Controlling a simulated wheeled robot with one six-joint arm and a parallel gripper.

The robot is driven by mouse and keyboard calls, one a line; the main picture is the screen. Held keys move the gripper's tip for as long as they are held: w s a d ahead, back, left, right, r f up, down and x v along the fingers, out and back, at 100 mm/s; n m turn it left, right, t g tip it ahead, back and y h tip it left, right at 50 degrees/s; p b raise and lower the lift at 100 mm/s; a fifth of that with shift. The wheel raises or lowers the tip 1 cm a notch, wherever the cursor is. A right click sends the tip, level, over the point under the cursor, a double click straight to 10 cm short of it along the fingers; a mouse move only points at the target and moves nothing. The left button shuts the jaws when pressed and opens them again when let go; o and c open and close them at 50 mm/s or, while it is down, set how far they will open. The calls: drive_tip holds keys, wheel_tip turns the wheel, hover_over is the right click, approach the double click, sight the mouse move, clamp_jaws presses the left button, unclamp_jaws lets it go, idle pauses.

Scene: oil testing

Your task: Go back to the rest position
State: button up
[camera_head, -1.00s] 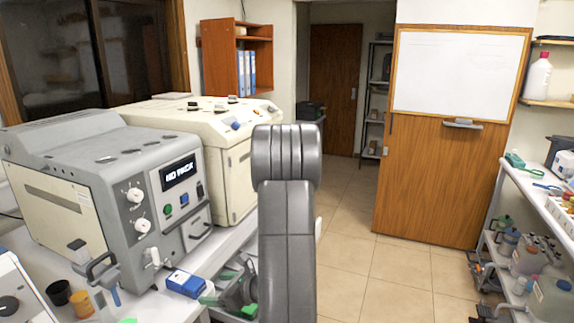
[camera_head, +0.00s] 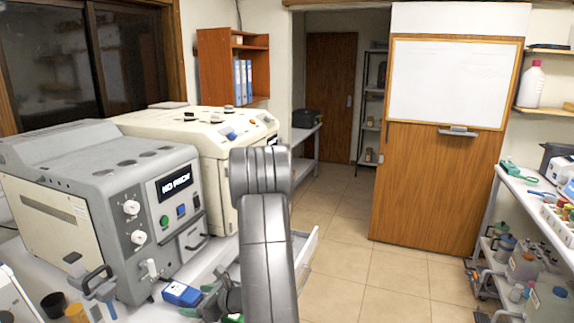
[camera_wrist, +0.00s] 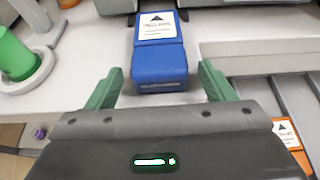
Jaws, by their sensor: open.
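My gripper (camera_wrist: 161,68) shows in the wrist view with its two green fingers spread apart and nothing clamped between them. A small blue box (camera_wrist: 158,57) with a white label lies on the light bench, in line with the gap between the fingers. Whether its near end reaches between the fingertips I cannot tell. In the head view the blue box (camera_head: 182,294) lies at the bench's front, below the grey machine. My gripper (camera_head: 208,302) is low beside it, partly hidden by my grey arm.
The grey machine (camera_head: 130,165) with a lit display and the cream machine (camera_head: 190,125) stand behind the box. A green cup (camera_wrist: 15,55) is at the wrist view's left. An open drawer (camera_head: 306,255) shows right of my arm. The tiled floor (camera_head: 375,285) is clear.

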drive_tip(key=b+v, duration=0.2)
drive_tip(key=v, duration=1.1)
drive_tip(key=p, duration=0.2)
approach(190, 294)
drive_tip(key=x, duration=0.2)
drive_tip(key=f+x, duration=0.1)
drive_tip(key=x, duration=0.5)
drive_tip(key=shift+s+d+f, duration=0.15)
drive_tip(key=shift+d+f, duration=0.1)
drive_tip(key=shift+f, duration=0.2)
drive_tip(key=a, duration=0.1)
drive_tip(key=w+a, duration=0.1)
drive_tip(key=a+p, duration=0.1)
drive_tip(key=a, duration=0.1)
drive_tip(key=shift+w, duration=0.3)
drive_tip(key=shift+w+a+f, duration=0.1)
drive_tip(key=shift+w+a, duration=0.1)
drive_tip(key=shift+a, duration=0.05)
